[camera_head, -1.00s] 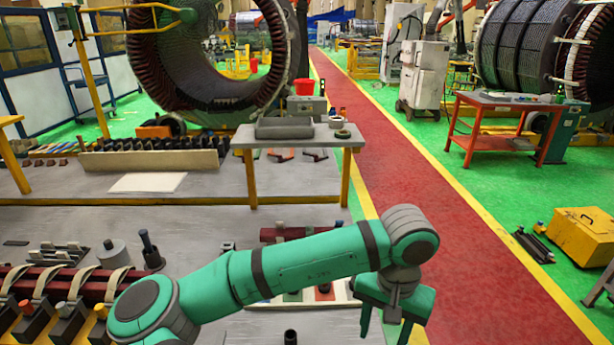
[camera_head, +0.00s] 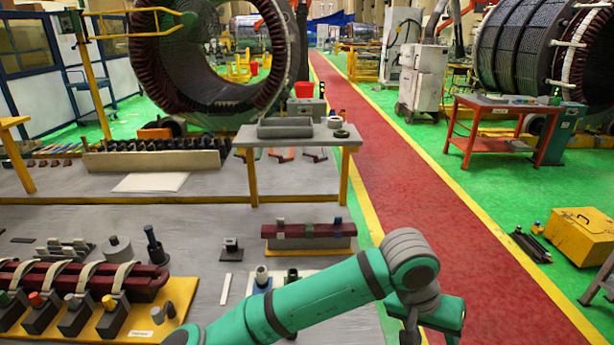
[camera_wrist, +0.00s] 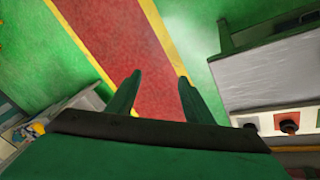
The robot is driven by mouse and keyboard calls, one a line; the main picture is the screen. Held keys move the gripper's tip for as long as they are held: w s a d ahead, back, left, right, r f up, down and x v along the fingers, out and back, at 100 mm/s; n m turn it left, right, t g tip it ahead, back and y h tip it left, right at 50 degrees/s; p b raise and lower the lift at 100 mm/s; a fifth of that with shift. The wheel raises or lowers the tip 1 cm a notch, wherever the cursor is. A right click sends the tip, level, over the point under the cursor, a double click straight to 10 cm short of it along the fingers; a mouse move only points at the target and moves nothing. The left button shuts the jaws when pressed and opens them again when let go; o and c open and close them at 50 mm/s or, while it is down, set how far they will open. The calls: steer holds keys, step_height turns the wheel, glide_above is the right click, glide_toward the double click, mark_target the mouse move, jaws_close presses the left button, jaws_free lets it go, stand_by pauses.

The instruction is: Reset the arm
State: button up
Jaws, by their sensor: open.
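My green gripper (camera_wrist: 157,88) is open and empty in the wrist view, its two fingers apart above the red walkway and green floor. In the head view my gripper (camera_head: 424,335) hangs at the end of the green arm at the bottom right, over the edge of the red walkway, with its fingertips cut off by the frame. Nothing is between the fingers.
The near workbench (camera_head: 205,265) carries a dark red coil bar (camera_head: 150,281) in clamps and a smaller red bar on a stand (camera_head: 309,236). A grey-topped table (camera_head: 252,132) stands behind. The red walkway (camera_head: 400,190) is clear. A yellow toolbox (camera_head: 582,236) sits at right.

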steer(key=d+r+n+t+h, duration=0.15)
steer(key=d+r+h, duration=0.35)
steer(key=d+h, duration=0.65)
steer(key=w+a+f+n+t, duration=0.2)
steer(key=w+a+n+t, duration=0.3)
steer(key=t, duration=0.4)
steer(key=s+a+f+n+t+y, duration=0.3)
steer(key=s+a+f+n+y, duration=0.15)
steer(key=a+f, duration=0.35)
steer(key=s+a+f+n+t+y, duration=0.3)
steer(key=s+a+f+y, duration=0.1)
steer(key=a+f+y, duration=0.3)
steer(key=s+a+f+m+y, duration=0.2)
steer(key=s+a, duration=0.6)
steer(key=s, duration=0.4)
steer(key=s+a+f+m+g+y, duration=0.1)
steer(key=s+a+f+m, duration=0.3)
steer(key=s+a, duration=0.4)
steer(key=s+m+y, duration=0.1)
steer(key=s, duration=0.3)
steer(key=shift+a+f+y, duration=0.15)
steer(key=shift+a+y, duration=0.05)
steer(key=shift+y, duration=0.1)
